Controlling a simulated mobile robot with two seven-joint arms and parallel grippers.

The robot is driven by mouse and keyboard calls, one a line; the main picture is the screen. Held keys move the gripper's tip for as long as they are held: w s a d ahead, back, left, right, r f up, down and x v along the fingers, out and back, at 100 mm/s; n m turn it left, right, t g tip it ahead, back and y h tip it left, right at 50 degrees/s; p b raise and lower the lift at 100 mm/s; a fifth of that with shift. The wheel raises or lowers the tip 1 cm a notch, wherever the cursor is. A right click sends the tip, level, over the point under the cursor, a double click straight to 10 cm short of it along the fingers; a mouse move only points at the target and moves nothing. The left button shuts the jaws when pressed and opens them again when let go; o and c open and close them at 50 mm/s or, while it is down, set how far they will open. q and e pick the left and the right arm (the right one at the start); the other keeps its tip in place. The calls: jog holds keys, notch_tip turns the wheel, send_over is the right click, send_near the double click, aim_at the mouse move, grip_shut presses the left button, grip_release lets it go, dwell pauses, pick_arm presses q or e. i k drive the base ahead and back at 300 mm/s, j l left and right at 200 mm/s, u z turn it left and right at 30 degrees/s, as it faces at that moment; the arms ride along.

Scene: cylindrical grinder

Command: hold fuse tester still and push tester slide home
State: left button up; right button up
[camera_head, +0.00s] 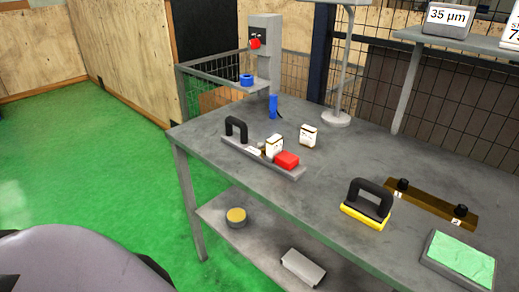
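A long grey base (236,147), which looks like the fuse tester, lies on the grey workbench left of the middle. A black arched handle (236,128) stands at its left end. A red block (286,160), perhaps the tester slide, sits toward its right end. A small white block with a dark top (274,146) stands right beside the red block. Neither of my grippers shows in the head view.
A similar white block (308,135) stands behind the tester. A yellow-based tool with a black handle (368,204), a brown bar with black knobs (436,204) and a green-topped tray (458,258) occupy the bench's right side. Bare benchtop (330,180) lies between.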

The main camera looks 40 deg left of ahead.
aim_at(285, 160)
jog(key=i+j, duration=0.1)
jog(key=j, duration=0.75)
jog(key=i+j+z, duration=0.1)
jog(key=j, duration=0.75)
jog(key=i+j+z, duration=0.1)
jog(key=j, duration=0.75)
